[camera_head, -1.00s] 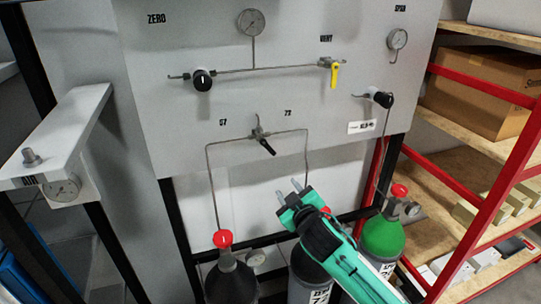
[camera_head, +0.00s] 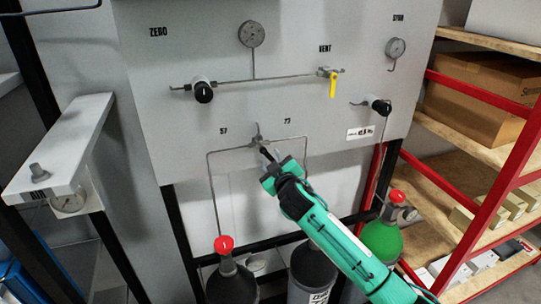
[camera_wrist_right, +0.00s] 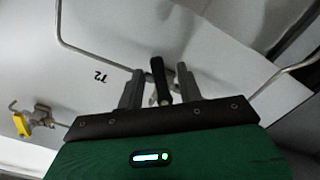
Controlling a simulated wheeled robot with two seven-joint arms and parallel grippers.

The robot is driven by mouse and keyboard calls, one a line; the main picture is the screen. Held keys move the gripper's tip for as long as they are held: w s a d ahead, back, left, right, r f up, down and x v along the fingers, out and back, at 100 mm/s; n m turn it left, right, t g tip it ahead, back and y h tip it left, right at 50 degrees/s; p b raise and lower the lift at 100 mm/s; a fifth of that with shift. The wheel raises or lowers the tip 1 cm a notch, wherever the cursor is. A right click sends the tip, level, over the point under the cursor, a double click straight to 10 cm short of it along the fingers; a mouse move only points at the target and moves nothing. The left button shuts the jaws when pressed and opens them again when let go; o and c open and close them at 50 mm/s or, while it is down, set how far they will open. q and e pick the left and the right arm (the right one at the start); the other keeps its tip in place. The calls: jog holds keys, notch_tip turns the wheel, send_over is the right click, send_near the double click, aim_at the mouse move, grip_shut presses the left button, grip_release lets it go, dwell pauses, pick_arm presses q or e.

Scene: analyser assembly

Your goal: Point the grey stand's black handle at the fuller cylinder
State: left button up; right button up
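The grey panel (camera_head: 215,130) carries a valve with a black handle (camera_head: 264,152), between two number labels. The handle slants down to the right from its pivot. My right gripper (camera_head: 276,166) is at it; in the right wrist view the handle (camera_wrist_right: 160,78) lies between the two open fingers (camera_wrist_right: 160,70), with gaps on both sides. Two dark cylinders stand below: the left one (camera_head: 231,285) with a red cap, the right one (camera_head: 313,270) partly hidden by my right arm. My left gripper is out of view.
A yellow vent handle (camera_head: 333,86) and black knobs (camera_head: 203,92) sit higher on the panel. A green cylinder (camera_head: 383,240) stands at the right, beside a red-framed shelf (camera_head: 490,190). A white ledge with a gauge (camera_head: 69,202) juts out at the left.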

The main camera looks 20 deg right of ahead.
jog(key=shift+w, duration=0.75)
grip_shut()
jog(key=shift+r+p, duration=0.1)
jog(key=shift+p, duration=0.2)
jog(key=n+p, duration=0.1)
jog(key=n, duration=0.1)
jog(key=r+n+p, duration=0.1)
jog(key=n, duration=0.1)
jog(key=d+n+p, duration=0.1)
jog(key=shift+d+r+n, duration=0.1)
jog(key=shift+r+n, duration=0.25)
jog(key=shift+n, duration=0.05)
jog(key=n+p, duration=0.1)
jog(key=r+n+p, duration=0.1)
jog(key=n, duration=0.1)
jog(key=shift+d, duration=0.2)
jog(key=shift+r+n+p, duration=0.15)
jog(key=shift+n+p, duration=0.3)
jog(key=shift+n, duration=0.55)
